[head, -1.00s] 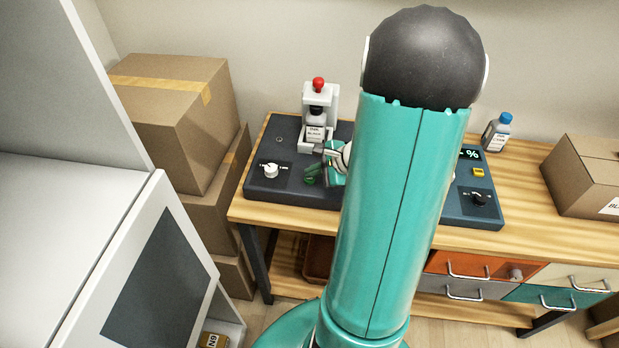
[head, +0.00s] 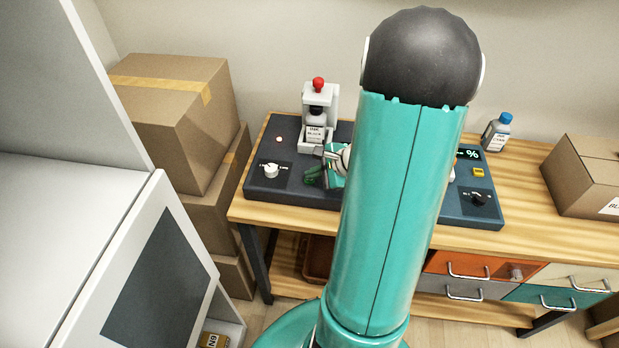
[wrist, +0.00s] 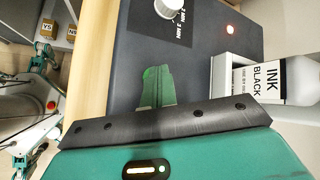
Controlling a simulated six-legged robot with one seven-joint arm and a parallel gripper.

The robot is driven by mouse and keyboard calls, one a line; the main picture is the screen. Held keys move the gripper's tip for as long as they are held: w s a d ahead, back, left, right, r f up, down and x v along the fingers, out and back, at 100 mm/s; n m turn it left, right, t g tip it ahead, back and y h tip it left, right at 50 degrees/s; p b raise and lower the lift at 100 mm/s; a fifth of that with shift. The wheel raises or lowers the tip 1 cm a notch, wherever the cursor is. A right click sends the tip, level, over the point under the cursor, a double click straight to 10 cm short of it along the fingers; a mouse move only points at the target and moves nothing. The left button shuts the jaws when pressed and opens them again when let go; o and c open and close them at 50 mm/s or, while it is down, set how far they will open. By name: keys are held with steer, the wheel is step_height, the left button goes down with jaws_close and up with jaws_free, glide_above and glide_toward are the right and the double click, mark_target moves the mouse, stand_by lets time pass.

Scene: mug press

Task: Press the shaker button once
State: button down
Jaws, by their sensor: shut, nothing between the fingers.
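The shaker unit (head: 262,188) is the dark panel at the left of the bench. It carries a white dial (head: 271,171) and a small indicator light (head: 279,139) that glows reddish white; the lit lamp also shows in the wrist view (wrist: 231,29). The button is not visible; the fingers cover that spot, and contact cannot be told.
A second dark panel (head: 480,209) with a yellow button (head: 478,172) and a dark knob is right of my arm. A blue-capped bottle (head: 497,133) and a cardboard box (head: 585,180) stand on the bench's right. Stacked cartons (head: 180,120) stand left of the bench.

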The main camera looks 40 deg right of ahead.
mark_target(314, 181)
steer(key=shift+r, duration=0.9)
steer(key=shift+r, duration=2.5)
